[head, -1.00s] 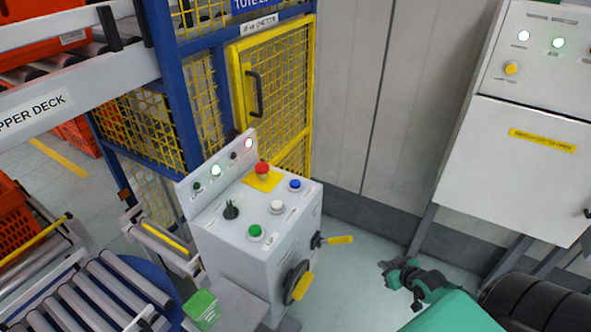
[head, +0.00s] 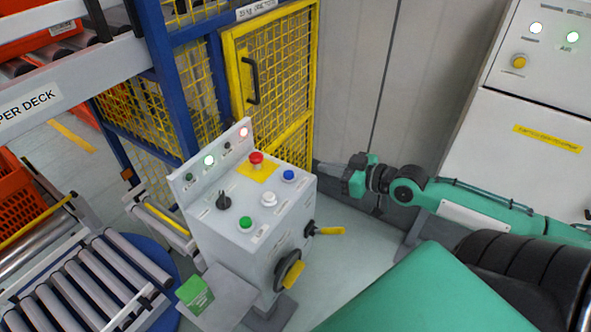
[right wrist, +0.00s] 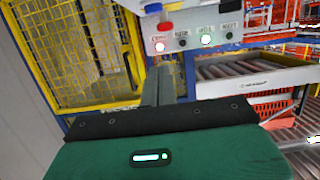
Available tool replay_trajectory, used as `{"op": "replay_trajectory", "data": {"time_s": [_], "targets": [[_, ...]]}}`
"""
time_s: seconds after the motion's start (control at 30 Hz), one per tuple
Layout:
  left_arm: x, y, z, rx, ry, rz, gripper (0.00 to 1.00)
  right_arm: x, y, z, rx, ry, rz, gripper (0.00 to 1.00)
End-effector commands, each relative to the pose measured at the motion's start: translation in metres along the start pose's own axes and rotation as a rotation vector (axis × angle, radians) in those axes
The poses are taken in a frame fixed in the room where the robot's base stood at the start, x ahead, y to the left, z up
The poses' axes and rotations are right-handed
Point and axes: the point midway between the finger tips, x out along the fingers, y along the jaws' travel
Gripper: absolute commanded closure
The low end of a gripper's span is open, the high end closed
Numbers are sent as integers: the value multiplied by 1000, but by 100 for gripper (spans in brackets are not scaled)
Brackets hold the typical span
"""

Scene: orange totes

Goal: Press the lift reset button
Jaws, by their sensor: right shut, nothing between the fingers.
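A grey control console (head: 215,245) stands in the middle of the head view. Its top carries a red mushroom button (head: 256,158) on a yellow plate, a blue button (head: 288,174), a white button (head: 268,198), a green button (head: 245,222) and a black selector (head: 223,202). The button labels are too small to read, so I cannot tell which is the lift reset. My right gripper (head: 322,166) is shut and empty, to the right of the blue button and apart from it. In the right wrist view, the red button (right wrist: 165,26) and blue button (right wrist: 192,3) show beyond my fingers (right wrist: 158,85).
A yellow mesh gate (head: 275,80) stands behind the console. Yellow-handled controls (head: 330,231) stick out of its right side. A grey cabinet (head: 520,145) stands at the right. Roller conveyors (head: 90,275) and an orange tote (head: 20,200) are at the left.

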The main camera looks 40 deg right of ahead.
Motion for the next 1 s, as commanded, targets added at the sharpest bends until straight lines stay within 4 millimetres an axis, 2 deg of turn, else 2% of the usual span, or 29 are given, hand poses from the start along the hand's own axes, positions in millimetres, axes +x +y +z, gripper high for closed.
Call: {"op": "replay_trajectory", "data": {"time_s": [0.37, 1.0], "targets": [[-4, -1, 0, 0, 0, -1, 100, 9, 1, -2, 2, 4, 3, 100], [-26, -1, -2, -1, 0, -1, 100, 66, 1, -3, 2, 3, 3, 100]]}}
